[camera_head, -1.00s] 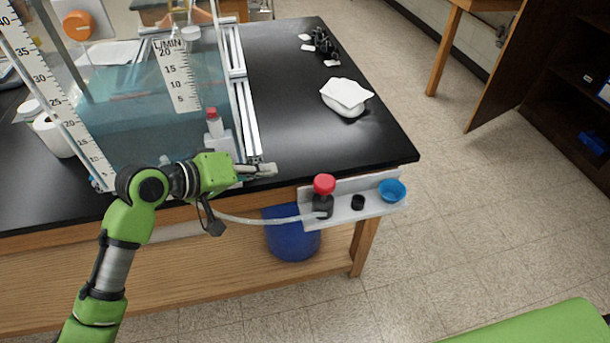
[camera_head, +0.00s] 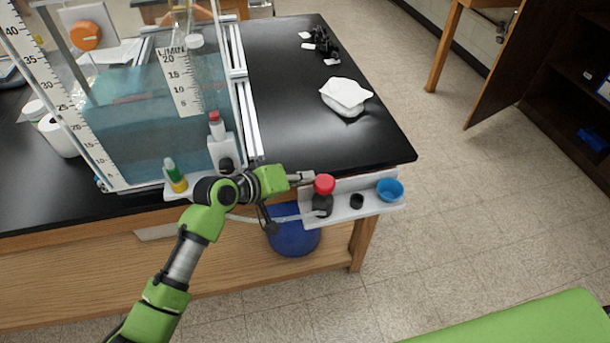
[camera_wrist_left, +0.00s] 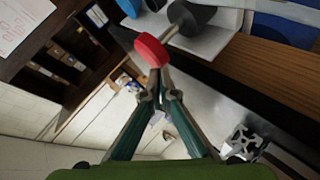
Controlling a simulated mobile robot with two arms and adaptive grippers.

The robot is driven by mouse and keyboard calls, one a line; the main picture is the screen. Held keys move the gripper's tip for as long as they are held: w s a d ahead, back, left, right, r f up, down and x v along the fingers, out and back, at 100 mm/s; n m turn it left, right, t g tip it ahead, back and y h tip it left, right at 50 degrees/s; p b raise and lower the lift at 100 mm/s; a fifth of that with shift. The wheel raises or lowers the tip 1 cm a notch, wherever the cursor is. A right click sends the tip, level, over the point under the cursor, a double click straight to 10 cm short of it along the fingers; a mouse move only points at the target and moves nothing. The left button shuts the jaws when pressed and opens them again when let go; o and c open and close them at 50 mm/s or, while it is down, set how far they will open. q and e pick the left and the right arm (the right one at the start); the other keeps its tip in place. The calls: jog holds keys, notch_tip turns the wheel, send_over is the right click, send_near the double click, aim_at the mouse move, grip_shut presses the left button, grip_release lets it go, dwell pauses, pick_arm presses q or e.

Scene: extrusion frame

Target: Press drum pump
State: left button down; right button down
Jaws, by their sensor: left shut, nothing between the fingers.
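The drum pump has a red knob (camera_head: 324,184) on a black body (camera_head: 322,205), at the left end of a white shelf on the table's front edge. A pale hose runs left from it, and the blue drum (camera_head: 293,236) stands below. My left gripper (camera_head: 306,180) is shut and empty, close to the left of the red knob. In the left wrist view the shut fingertips (camera_wrist_left: 158,78) appear just below the red knob (camera_wrist_left: 150,49); I cannot tell if they touch it. My right gripper is not in view.
The white shelf (camera_head: 372,205) also bears a small black cap (camera_head: 357,201) and a blue bowl (camera_head: 390,189). The tank (camera_head: 150,115) with scales stands behind my left arm.

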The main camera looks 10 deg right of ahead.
pick_arm(q)
notch_tip(320, 180, down, 5)
jog(key=b, duration=0.3)
jog(key=shift+f, duration=0.2)
jog(key=shift+s, duration=0.1)
jog(key=v, duration=1.2)
jog(key=shift+r, duration=0.15)
dwell(3.0)
